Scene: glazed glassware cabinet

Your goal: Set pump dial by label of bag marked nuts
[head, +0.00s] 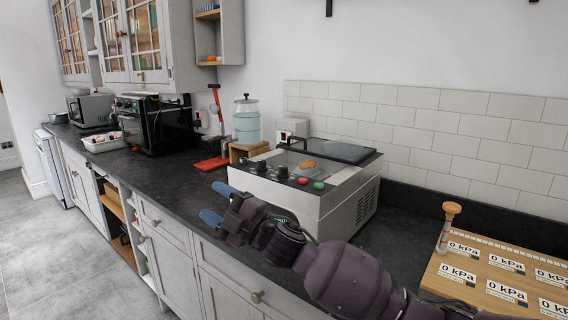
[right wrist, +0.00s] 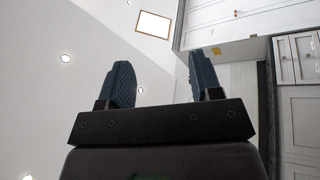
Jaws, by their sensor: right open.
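My right gripper (head: 215,203) is open and empty, in front of the machine's left front corner, apart from the dials. Its blue fingers (right wrist: 160,85) show spread in the right wrist view, with nothing between them. My left gripper is not in view. No bag marked nuts is readable.
Wall cabinets (head: 130,40) hang above.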

